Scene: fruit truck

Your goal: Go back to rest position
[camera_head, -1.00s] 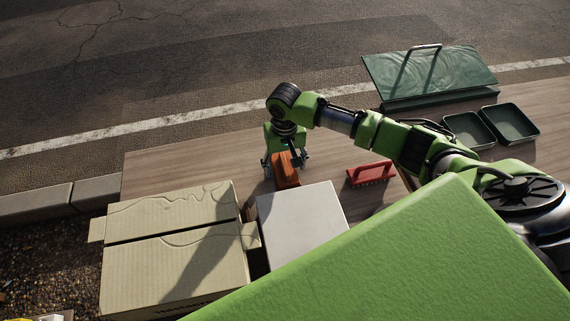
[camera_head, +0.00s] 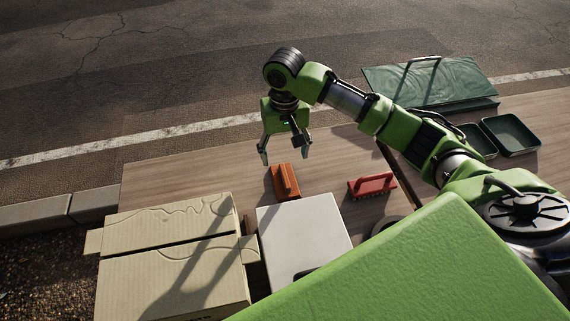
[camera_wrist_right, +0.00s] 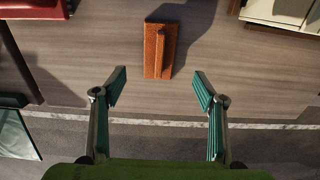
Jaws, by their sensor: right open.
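My right gripper (camera_head: 285,155) is open and empty, raised above the wooden table behind an orange-brown block with a raised grip (camera_head: 285,182). The right wrist view shows both fingers (camera_wrist_right: 160,88) spread apart with bare table between them. There the orange-brown block (camera_wrist_right: 158,50) lies flat on the table ahead of the fingertips, not touching them. My right arm reaches in from the right in the head view. My left gripper is not in view.
A red brush-like tool (camera_head: 372,186) lies right of the block. A white box (camera_head: 300,240) and a cardboard box (camera_head: 170,265) stand in front. Dark green trays (camera_head: 510,135) and a green case (camera_head: 430,84) are at back right. The table's left back part (camera_head: 190,170) is clear.

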